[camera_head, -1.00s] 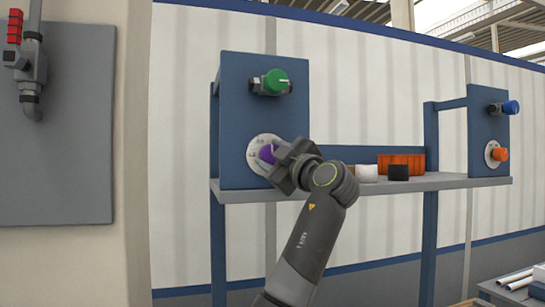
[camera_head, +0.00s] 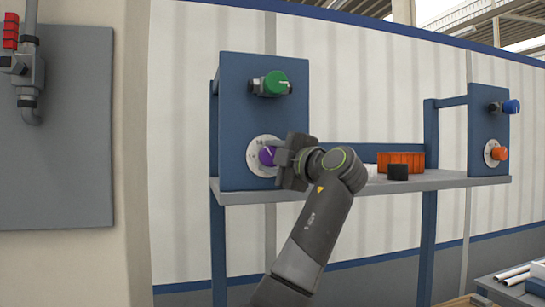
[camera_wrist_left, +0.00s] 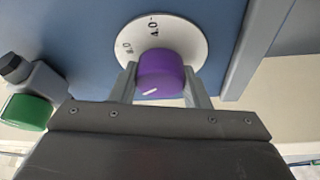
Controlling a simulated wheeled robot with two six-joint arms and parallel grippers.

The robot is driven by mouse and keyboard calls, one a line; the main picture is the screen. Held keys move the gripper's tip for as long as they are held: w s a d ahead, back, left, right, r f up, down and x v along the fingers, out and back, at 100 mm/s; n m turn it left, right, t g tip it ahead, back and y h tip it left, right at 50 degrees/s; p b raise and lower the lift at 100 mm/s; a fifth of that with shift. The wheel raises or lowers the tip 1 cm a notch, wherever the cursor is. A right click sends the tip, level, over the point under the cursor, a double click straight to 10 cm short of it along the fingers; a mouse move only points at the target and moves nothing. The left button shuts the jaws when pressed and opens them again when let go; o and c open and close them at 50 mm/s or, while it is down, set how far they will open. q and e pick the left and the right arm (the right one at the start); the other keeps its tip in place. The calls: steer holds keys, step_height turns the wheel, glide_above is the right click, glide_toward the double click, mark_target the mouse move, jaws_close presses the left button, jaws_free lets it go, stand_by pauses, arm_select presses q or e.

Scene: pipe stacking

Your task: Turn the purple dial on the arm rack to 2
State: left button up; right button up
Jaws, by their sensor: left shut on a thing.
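The purple dial (camera_head: 267,156) sits on a white round scale plate (camera_head: 256,169) low on the blue panel (camera_head: 235,90) of the rack. My left gripper (camera_head: 281,158) is at the dial and hides its right part. In the left wrist view, the gripper (camera_wrist_left: 160,82) has one finger on each side of the purple dial (camera_wrist_left: 162,70) and is shut on it. A short white mark on the dial's face points to the lower left. Printed numbers show on the plate, but only part of them, and I cannot read the setting surely. My right gripper is not in view.
A grey wall panel (camera_head: 70,130) is at left.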

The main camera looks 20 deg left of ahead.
arm_select(q)
steer(key=shift+f, duration=0.1)
steer(key=o, duration=1)
steer(key=shift+d, duration=0.1)
steer(key=b+v, duration=0.7)
steer(key=v, duration=1)
steer(key=shift+s+d, duration=0.15)
